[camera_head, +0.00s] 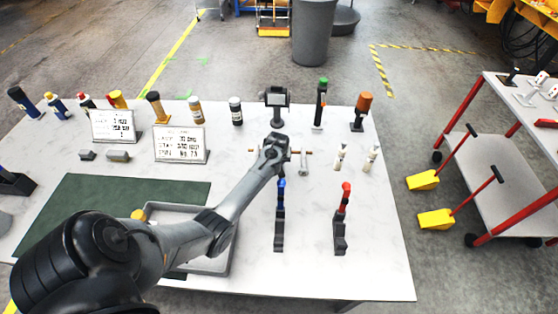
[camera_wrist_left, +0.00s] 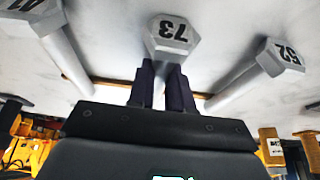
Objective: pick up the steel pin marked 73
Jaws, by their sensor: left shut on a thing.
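The steel pin marked 73 (camera_wrist_left: 172,32) has a grey hexagonal head and shows at the top middle of the left wrist view. My left gripper (camera_wrist_left: 161,75) is shut on this pin just below its head, with two dark fingers. In the left wrist view a pin marked 52 (camera_wrist_left: 283,55) stands to the right, and another pin (camera_wrist_left: 52,35) with a partly cut-off number is at the left. In the head view my left gripper (camera_head: 274,152) is above the white table and hides pin 73. One grey pin (camera_head: 303,162) shows just right of it. My right gripper is not in view.
A thin wooden rod (camera_head: 308,151) runs beside the pins. Two white sign boards (camera_head: 180,145) stand on the white table (camera_head: 370,260). A blue-topped tool (camera_head: 280,215) and a red-topped tool (camera_head: 342,220) stand nearer the front edge. Bottles and tools line the back.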

